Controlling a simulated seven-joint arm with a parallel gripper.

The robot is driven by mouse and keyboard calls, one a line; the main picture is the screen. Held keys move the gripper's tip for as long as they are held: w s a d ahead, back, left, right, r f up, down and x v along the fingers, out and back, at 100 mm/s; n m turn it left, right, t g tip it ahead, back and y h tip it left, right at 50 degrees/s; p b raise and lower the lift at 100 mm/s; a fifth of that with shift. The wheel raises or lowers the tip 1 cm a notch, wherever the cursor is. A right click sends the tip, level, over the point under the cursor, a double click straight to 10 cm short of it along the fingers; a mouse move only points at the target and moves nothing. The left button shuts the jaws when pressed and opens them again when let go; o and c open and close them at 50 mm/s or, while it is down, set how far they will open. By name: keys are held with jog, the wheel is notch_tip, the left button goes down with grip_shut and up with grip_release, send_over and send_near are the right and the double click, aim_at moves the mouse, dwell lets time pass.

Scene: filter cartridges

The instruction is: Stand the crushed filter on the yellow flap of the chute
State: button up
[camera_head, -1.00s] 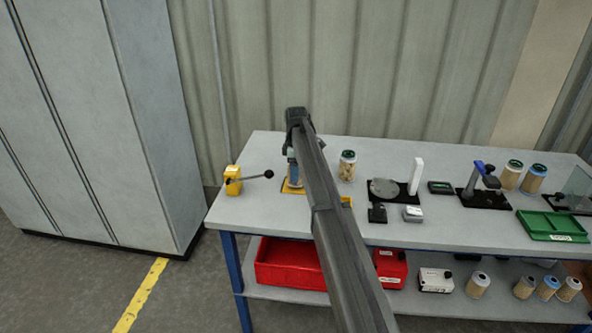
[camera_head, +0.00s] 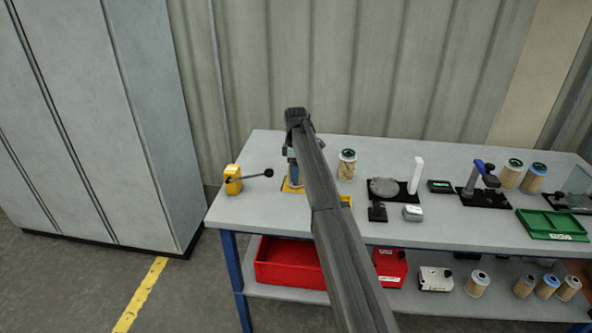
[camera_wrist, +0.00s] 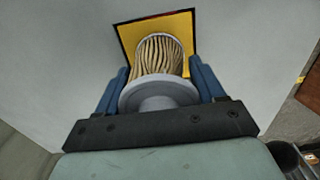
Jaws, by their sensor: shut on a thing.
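The crushed filter (camera_wrist: 158,58), with tan wavy pleats and a grey end cap, is between the two blue fingers of my gripper (camera_wrist: 160,85) in the wrist view. My gripper is shut on it. The yellow flap (camera_wrist: 128,36) lies in the bench top just beyond and around the filter's far end. I cannot tell whether the filter touches the flap. In the head view my arm hides most of the filter and part of the yellow flap (camera_head: 289,188); the filter looks about upright over the flap there.
A yellow box with a black-knobbed lever (camera_head: 233,180) stands left of the flap. A green-capped filter (camera_head: 347,165) stands close on the right. A black stand with a round plate (camera_head: 384,188) is further right. A red bin (camera_head: 290,280) sits on the shelf below.

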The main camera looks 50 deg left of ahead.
jog(key=shift+f, duration=0.25)
dwell(0.7)
jog(key=o, duration=1.2)
jog(key=shift+r, duration=0.15)
jog(key=shift+r, duration=0.85)
jog(key=shift+r, duration=0.1)
jog(key=shift+r, duration=3.15)
jog(key=shift+w, duration=0.1)
